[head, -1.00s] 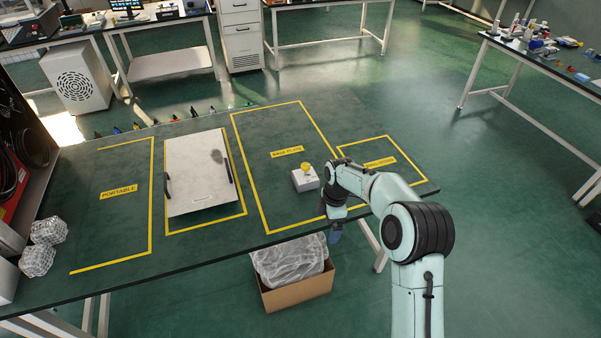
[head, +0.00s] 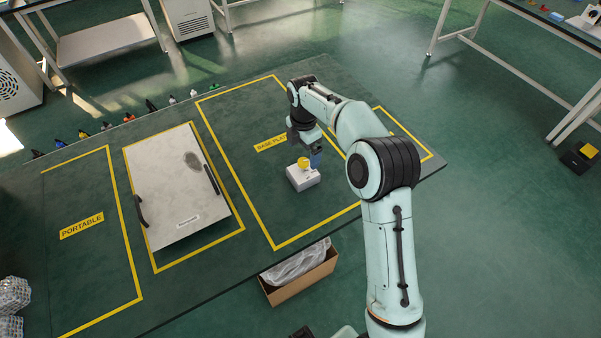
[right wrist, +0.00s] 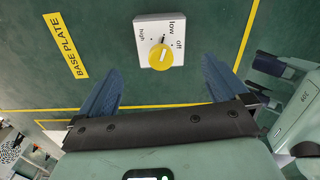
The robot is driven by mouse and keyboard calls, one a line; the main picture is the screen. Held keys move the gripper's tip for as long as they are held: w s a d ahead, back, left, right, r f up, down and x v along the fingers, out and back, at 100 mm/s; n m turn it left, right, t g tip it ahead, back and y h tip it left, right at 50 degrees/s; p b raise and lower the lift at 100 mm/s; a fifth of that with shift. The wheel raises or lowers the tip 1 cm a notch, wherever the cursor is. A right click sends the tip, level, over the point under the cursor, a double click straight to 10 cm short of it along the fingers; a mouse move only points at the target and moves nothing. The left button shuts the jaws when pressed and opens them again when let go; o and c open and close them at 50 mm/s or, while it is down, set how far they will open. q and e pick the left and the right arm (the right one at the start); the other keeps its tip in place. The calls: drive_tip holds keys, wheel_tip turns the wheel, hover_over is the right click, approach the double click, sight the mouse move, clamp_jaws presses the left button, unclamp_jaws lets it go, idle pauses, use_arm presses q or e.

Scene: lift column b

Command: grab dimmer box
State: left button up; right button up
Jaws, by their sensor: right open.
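The dimmer box is a small white box (head: 302,179) with a yellow knob on top. It sits on the green table inside the yellow-outlined base plate area. In the right wrist view the box (right wrist: 160,36) shows its knob and the words high, low and off. My right gripper (head: 310,156) is just behind and above the box in the head view. In the right wrist view its two blue fingers (right wrist: 160,88) are spread wide with nothing between them, and the box lies beyond the fingertips. Part of the gripper is hidden by its own arm.
A grey panel with two black handles (head: 172,190) lies left of the box. A cardboard carton (head: 302,280) with clear plastic stands below the table's front edge. Small coloured items line the far table edge. The table around the box is clear.

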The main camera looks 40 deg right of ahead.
sight(303, 171)
wheel_tip(303, 171, down, 9)
drive_tip(key=shift+a+f+b, duration=0.1)
drive_tip(key=shift+b, duration=0.2)
drive_tip(key=c, duration=0.9)
